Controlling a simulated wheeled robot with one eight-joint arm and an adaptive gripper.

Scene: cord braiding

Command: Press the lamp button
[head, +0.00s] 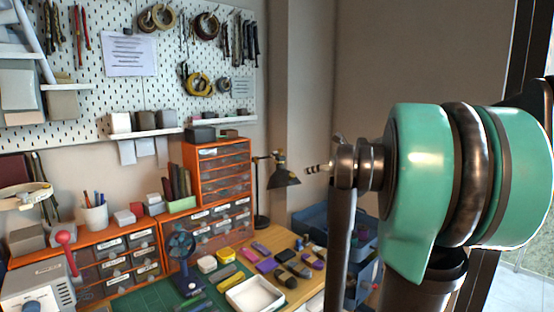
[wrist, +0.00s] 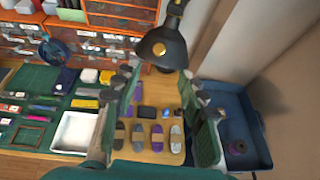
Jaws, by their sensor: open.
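The black desk lamp (head: 284,179) stands at the right end of the workbench, beside the orange drawer units. In the wrist view its dark shade (wrist: 163,44) is at the top centre, with a small brass-coloured round spot on it. I cannot tell whether that spot is the button. My gripper (wrist: 160,74) is open, its two fingers apart on either side of the picture's centre. Nothing is between the fingers except the bench seen beyond them. The lamp shade appears just beyond the fingertips, and I see no contact. The lamp's base is mostly hidden in the wrist view.
Orange drawer units (head: 218,146) stand behind. A blue bin (wrist: 262,130) is right of the bench. A wall is close behind the lamp.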

